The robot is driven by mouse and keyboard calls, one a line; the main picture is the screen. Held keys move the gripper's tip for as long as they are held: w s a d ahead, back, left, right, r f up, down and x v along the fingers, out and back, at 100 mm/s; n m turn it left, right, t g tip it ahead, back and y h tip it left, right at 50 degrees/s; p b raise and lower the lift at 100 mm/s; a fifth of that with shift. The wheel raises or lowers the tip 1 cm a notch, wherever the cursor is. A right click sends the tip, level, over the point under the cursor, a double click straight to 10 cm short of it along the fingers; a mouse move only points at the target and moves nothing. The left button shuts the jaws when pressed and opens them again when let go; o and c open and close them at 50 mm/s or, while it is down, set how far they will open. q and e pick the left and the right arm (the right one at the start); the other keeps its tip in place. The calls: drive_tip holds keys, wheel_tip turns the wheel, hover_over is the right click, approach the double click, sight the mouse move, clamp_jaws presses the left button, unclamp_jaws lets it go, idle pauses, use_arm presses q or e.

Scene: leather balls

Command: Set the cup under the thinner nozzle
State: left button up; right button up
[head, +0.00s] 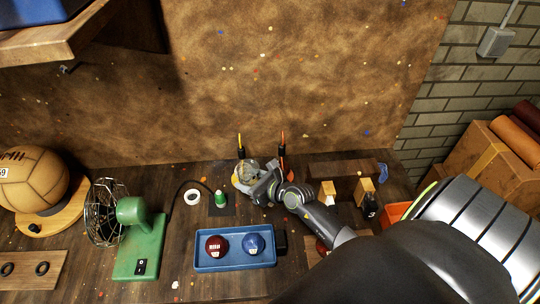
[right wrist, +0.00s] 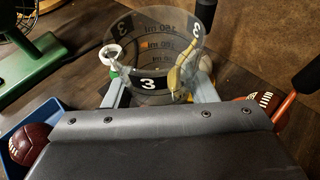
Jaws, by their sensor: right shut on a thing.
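A clear cup (right wrist: 150,84) with a black band, the digit 3 and volume marks is between the fingers of my right gripper (right wrist: 160,94), which is shut on it. In the head view, the right gripper (head: 256,184) holds the cup (head: 241,177) near the back panel, just below a black nozzle with a yellow top (head: 240,144). A second nozzle, black with an orange-red top (head: 282,142), stands to its right. Which nozzle is thinner is hard to tell at this size. A yellow strip shows at the cup in the wrist view. My left gripper is not in view.
A blue tray (head: 200,266) with a red ball and a blue ball lies in front of the cup. A green fan (head: 137,240) and a large tan ball (head: 28,180) stand left. A green-topped bottle (head: 221,199) and a white ring (head: 192,197) are left of the gripper.

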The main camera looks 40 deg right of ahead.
wheel_tip(320, 180, down, 5)
drive_tip(key=shift+f+b, duration=0.1)
drive_tip(key=shift+b, duration=0.7)
wheel_tip(320, 180, down, 4)
drive_tip(key=shift+f+b, duration=0.1)
drive_tip(key=shift+b, duration=1)
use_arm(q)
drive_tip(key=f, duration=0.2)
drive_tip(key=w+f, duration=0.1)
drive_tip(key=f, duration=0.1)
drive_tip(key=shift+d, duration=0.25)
use_arm(e)
drive_tip(key=o, duration=0.6)
drive_tip(key=shift+f, duration=0.15)
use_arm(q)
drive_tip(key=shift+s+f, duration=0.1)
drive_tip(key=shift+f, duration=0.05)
use_arm(e)
drive_tip(key=o, duration=0.4)
